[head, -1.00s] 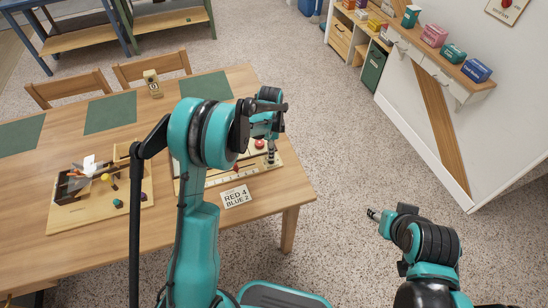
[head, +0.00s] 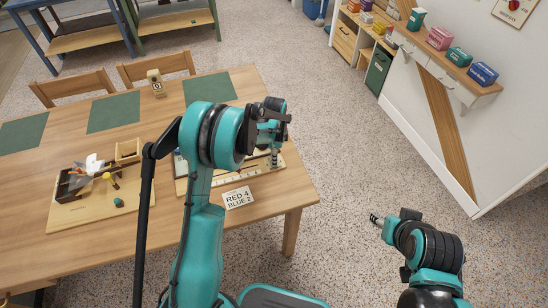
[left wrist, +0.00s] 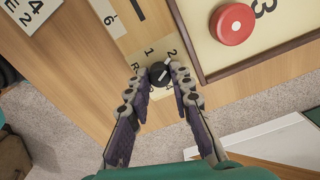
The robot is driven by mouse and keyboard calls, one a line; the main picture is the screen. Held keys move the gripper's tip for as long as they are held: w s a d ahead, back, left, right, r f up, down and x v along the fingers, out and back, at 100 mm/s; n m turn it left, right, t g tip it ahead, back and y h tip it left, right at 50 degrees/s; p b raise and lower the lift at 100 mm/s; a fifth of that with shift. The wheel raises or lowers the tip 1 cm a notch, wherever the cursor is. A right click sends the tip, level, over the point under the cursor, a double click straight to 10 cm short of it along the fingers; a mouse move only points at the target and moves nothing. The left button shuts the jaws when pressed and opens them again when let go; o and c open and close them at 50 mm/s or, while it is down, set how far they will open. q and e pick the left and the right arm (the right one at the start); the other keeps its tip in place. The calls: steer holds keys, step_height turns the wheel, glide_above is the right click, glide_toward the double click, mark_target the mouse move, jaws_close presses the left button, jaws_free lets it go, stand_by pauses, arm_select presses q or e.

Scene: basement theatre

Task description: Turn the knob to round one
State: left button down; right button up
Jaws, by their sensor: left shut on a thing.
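A small black knob (left wrist: 159,74) with a pale pointer mark sits on a wooden plate (left wrist: 135,42) printed with 1, 2 and partly hidden characters, in the left wrist view. My left gripper (left wrist: 161,80) has its fingers on either side of the knob, shut on it. In the head view this gripper (head: 273,158) is at the right end of the game board (head: 232,179), and my arm hides much of the board. The exact number under the pointer is hard to tell. My right gripper (head: 376,219) is out over the floor, away from the table; its jaws are too small to read.
A card reading RED 4 BLUE 2 (head: 238,197) lies in front of the board. A red round piece (left wrist: 233,24) is near the knob. A wooden tray (head: 75,213) with small items lies at left. A wall shelf (head: 480,83) with boxes is at right.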

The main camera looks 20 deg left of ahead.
arm_select(q)
steer(key=n, duration=0.6)
steer(key=shift+b, duration=0.3)
steer(key=n, duration=0.5)
steer(key=shift+n, duration=0.3)
stand_by(0.4)
steer(key=c, duration=1.6)
jaws_free()
step_height(320, 180, up, 12)
